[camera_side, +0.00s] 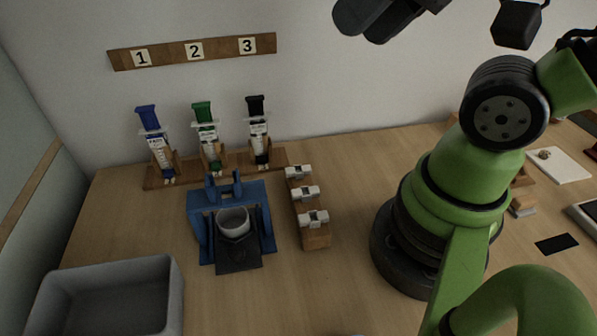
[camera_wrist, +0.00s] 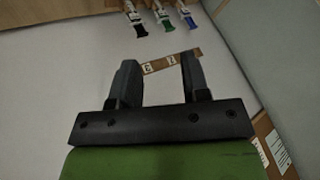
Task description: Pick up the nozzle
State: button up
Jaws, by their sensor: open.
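Three white nozzle-like pieces (camera_side: 305,192) sit in a row on a narrow wooden holder (camera_side: 315,240), right of the blue stand. I cannot tell which one is the nozzle meant. My gripper (camera_wrist: 160,75) is open in the wrist view, with two dark fingers apart and nothing between them. It faces the wall, and no nozzle shows in that view. In the side view only dark parts of my arm's end show at the top edge, high above the table and far from the white pieces.
A blue stand (camera_side: 200,240) holds a grey cup (camera_side: 233,222). Behind it, blue, green and black cartridges (camera_side: 206,135) stand in a wooden rack under a numbered strip (camera_side: 220,50). A grey bin (camera_side: 172,290) is front left. Table right of the white pieces is clear up to my base.

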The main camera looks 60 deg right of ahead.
jog(key=o, duration=0.7)
jog(key=m+g+h, duration=0.2)
jog(key=m+g, duration=0.3)
jog(key=g, duration=0.2)
send_over(299, 176)
jog(key=f, duration=2)
jog(key=shift+w+d, duration=0.15)
jog(key=shift+d, duration=0.1)
jog(key=shift+a+f, duration=0.1)
jog(key=shift+f, duration=5.3)
